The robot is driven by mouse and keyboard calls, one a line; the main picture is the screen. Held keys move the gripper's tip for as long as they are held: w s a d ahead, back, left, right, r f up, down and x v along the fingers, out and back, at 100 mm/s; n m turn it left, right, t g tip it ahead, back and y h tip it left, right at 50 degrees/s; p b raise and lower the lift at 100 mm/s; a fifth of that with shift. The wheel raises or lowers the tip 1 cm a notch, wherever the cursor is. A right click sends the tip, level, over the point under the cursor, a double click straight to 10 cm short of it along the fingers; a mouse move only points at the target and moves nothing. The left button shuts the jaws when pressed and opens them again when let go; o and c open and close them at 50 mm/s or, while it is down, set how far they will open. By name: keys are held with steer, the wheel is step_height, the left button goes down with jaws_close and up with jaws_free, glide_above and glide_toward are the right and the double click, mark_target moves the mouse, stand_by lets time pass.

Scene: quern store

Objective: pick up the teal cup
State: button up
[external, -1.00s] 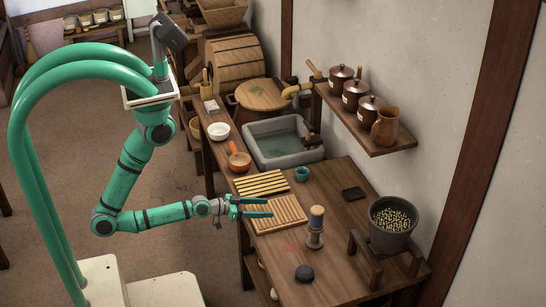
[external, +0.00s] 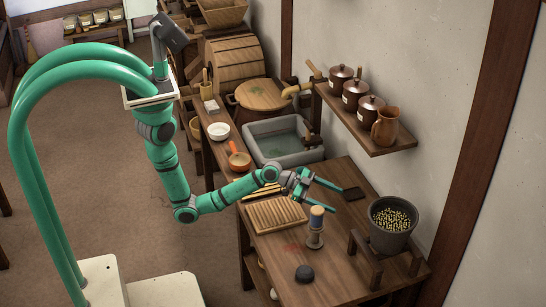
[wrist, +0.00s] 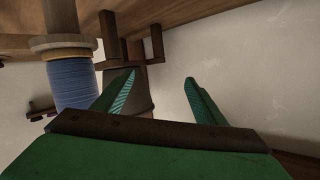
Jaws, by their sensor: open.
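My gripper (external: 338,201) is open, its two green fingers spread above the right-hand table, pointing right. In the external view the gripper's body covers the spot where the teal cup stood earlier, and I cannot make the cup out apart from it. In the wrist view the open fingers (wrist: 161,77) have nothing between them, and no cup shows there. A blue-topped wooden post (external: 316,218) stands just in front of the gripper; its blue part (wrist: 71,82) is close on the left in the wrist view.
A slatted wooden board (external: 275,215), a dark round lump (external: 304,273) and a dark square mat (external: 353,193) lie on the table (external: 340,270). A grey pot of grain (external: 393,240) stands on the right. A wall shelf (external: 372,142) with lidded jars overhangs the back.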

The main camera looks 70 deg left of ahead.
steer(key=w+a+f+m+g+y, duration=0.3)
steer(key=w+a+m+g, duration=0.2)
steer(key=a+m+g, duration=0.35)
steer(key=s+a+m+g+y, duration=0.2)
steer(key=a+m+y, duration=0.1)
steer(key=a, duration=0.9)
steer(key=s+a+m+g+y, duration=0.1)
steer(key=s+a+m+y, duration=0.15)
steer(key=a, duration=0.95)
steer(key=f, duration=0.9)
steer(key=shift+w+d+f, duration=0.35)
steer(key=shift+w+f, duration=0.05)
steer(key=shift+c, duration=0.2)
steer(key=c, duration=1)
